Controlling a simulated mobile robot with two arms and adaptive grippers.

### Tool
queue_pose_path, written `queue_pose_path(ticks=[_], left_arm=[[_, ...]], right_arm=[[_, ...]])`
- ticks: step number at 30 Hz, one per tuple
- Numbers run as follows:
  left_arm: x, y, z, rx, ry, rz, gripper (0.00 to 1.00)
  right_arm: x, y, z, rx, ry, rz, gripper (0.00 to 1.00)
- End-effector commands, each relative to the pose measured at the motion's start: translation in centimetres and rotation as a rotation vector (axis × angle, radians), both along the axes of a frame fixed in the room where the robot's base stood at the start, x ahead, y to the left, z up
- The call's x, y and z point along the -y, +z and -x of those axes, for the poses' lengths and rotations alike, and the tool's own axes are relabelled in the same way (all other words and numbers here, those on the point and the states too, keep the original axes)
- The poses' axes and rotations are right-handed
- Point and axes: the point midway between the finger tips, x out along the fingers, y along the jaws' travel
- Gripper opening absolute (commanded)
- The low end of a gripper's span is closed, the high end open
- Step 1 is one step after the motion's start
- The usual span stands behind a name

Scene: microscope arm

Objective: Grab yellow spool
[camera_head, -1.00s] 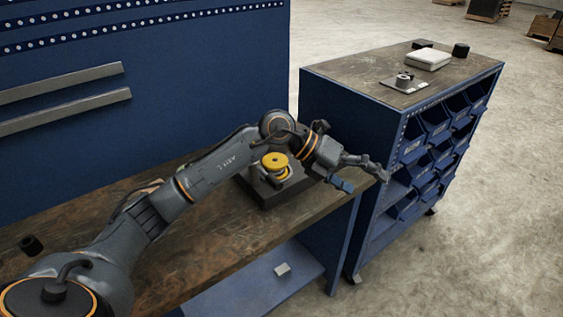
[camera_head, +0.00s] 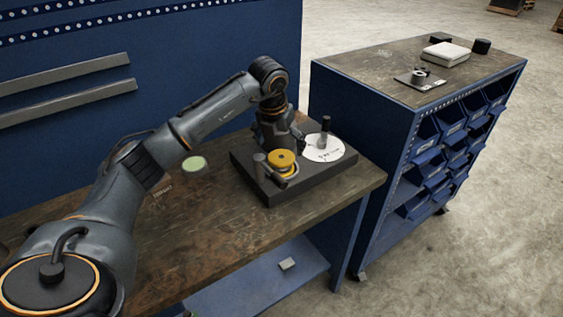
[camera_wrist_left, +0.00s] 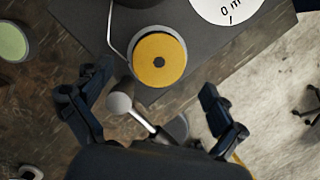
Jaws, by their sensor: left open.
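The yellow spool (camera_head: 282,160) stands on a dark block (camera_head: 300,190) on the workbench. In the left wrist view the yellow spool (camera_wrist_left: 159,58) is a round disc with a dark centre hole, seen from above. My left gripper (camera_head: 279,142) points down just behind the spool in the head view, partly hidden by my own wrist. In the wrist view my left gripper (camera_wrist_left: 154,95) is open and empty, its fingers spread wide, with the spool beyond the fingertips. My right gripper is not in view.
A silver ball knob (camera_wrist_left: 119,103) on a rod sits between the fingers, close to the spool. A white marked dial (camera_head: 324,148) with an upright black handle (camera_head: 325,130) is beside it. A pale green disc (camera_head: 194,164) lies on the bench (camera_head: 200,230). A blue bin cabinet (camera_head: 365,100) stands right.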

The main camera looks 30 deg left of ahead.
Motion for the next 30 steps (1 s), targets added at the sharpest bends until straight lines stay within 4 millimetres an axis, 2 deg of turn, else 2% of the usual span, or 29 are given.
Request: queue_pose_path(ticks=[5, 9, 13, 22, 30], left_arm=[[-0.1, -1.2, -0.2, -0.002, 0.0, 0.0, 0.96], [-0.3, -3.2, -0.7, -0.004, 0.0, 0.001, 0.96], [-0.4, -4.8, -1.2, 0.0, 0.0, 0.001, 0.96], [-0.4, -5.5, -1.3, 0.002, 0.0, 0.001, 0.96], [-0.4, -5.4, -1.3, 0.001, 0.0, 0.001, 0.41]], right_arm=[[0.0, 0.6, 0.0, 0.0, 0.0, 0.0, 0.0], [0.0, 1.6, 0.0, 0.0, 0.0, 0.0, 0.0], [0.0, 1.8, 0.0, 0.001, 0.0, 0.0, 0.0], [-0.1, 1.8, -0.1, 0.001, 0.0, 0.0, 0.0], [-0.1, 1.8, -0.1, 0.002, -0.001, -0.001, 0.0]])
